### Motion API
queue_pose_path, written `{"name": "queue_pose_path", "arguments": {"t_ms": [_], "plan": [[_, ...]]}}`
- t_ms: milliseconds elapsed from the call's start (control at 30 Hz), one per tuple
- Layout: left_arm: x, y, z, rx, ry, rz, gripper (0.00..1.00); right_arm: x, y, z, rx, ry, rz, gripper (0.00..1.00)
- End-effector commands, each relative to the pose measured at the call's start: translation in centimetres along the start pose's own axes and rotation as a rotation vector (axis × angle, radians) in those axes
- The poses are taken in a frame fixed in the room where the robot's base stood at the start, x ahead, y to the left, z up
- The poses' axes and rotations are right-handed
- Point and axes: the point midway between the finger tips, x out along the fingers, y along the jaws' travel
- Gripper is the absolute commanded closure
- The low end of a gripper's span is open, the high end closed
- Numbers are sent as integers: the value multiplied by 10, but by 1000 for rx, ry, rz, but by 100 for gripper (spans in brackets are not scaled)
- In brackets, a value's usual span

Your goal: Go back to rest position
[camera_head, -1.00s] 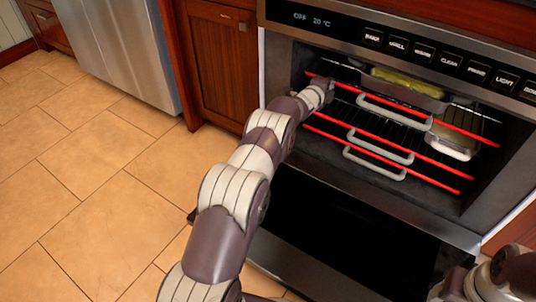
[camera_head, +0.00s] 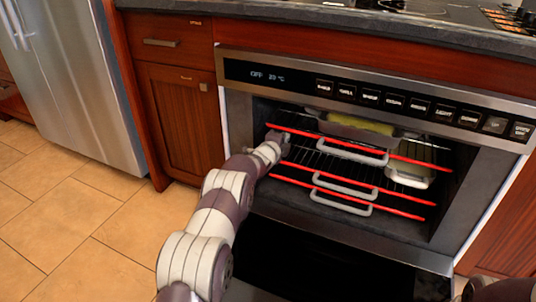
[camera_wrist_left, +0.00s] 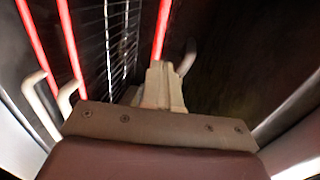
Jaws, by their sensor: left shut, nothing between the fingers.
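My left arm reaches into the open oven (camera_head: 225,125) at its left side. My left gripper (camera_head: 281,143) is by the left ends of the red-edged racks, small and partly hidden by my own wrist in the head view. In the left wrist view the gripper (camera_wrist_left: 160,84) has its fingers together with nothing between them, close to a red rack edge (camera_wrist_left: 163,30). Whether it touches the rack I cannot tell. Part of my right arm shows at the bottom right corner of the head view; its gripper is out of view.
The oven door (camera_head: 310,265) hangs open below the racks. A dish with yellow-green food (camera_head: 360,125) and a pale dish (camera_head: 408,178) are inside. Cabinets (camera_head: 180,122) and a steel fridge (camera_head: 80,85) stand left. Floor (camera_head: 60,225) at left is clear.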

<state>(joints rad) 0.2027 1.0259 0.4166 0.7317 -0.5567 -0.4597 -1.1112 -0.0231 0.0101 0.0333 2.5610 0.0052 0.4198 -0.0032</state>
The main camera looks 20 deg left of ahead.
Motion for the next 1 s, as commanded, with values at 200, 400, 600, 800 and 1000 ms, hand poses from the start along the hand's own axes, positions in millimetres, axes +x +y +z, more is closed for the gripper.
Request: {"name": "queue_pose_path", "arguments": {"t_ms": [200, 400, 600, 800, 1000], "plan": [[-43, -7, 0, -1, -3, 3, 100, -27, 0, -4, 0, 1, 0, 46], [-80, -3, 0, 0, -3, 4, 100, -44, 0, -6, 0, 1, 0, 46], [-91, 1, 0, 0, -2, 2, 100, -45, 0, -6, 0, 1, 0, 46], [-97, 36, 7, -233, -57, 135, 100, -44, 0, -6, 0, 1, 0, 46], [-196, 112, -3, -845, -422, 603, 100, -55, 0, -7, 0, 0, 0, 46]]}}
